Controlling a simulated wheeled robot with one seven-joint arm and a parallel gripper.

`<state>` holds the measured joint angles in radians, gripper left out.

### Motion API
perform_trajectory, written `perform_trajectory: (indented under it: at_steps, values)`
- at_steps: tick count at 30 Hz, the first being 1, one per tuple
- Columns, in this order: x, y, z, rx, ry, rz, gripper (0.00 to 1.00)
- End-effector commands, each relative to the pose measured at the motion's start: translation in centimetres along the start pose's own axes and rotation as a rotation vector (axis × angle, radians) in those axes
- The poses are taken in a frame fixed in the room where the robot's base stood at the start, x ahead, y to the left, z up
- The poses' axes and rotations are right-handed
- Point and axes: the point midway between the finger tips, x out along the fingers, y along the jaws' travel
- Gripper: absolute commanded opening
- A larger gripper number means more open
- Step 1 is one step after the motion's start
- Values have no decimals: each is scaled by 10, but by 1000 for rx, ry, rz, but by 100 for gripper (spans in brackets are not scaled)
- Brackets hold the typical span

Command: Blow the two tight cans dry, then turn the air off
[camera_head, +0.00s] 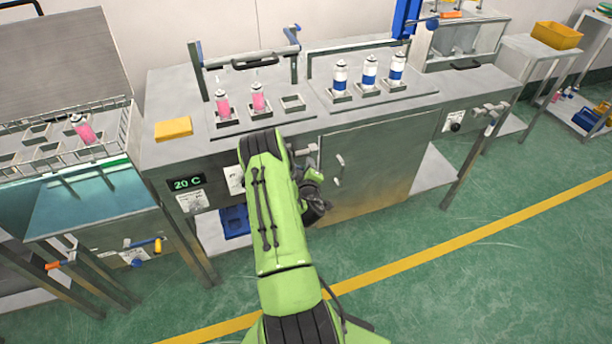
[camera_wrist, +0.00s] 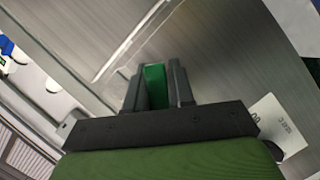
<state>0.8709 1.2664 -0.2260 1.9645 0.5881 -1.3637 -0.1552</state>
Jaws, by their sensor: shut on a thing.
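Two pink cans, the left one (camera_head: 223,105) and the right one (camera_head: 258,98), stand upright in the left holder plate (camera_head: 240,124) on the bench; its third socket (camera_head: 292,103) is empty. Three white-and-blue cans (camera_head: 369,72) stand upright in the right holder plate (camera_head: 372,98). Another pink can (camera_head: 83,128) sits in the wire basket at left. My gripper (camera_wrist: 153,77) is shut on a small green piece (camera_wrist: 155,87) close to a metal surface; I cannot tell whether this is the air handle. In the head view my arm hides the fingers at the bench front.
The steel bench (camera_head: 180,150) carries a yellow block (camera_head: 173,129) at its left. A 20 C display (camera_head: 187,183) and metal fittings (camera_head: 305,151) are on its front. The water bath (camera_head: 95,195) stands left. The green floor in front is clear.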

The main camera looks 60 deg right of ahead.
Motion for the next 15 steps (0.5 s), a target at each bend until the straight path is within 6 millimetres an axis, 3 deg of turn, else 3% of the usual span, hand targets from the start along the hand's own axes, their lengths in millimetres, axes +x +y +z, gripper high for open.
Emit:
perform_trajectory:
  at_steps: [8,9,13,15]
  values:
    - [-1,0,1,-5,-4,-3,0]
    - [-1,0,1,-5,-4,-3,24]
    - [-1,0,0,-4,-4,-3,44]
    - [-1,0,0,-4,-3,-2,44]
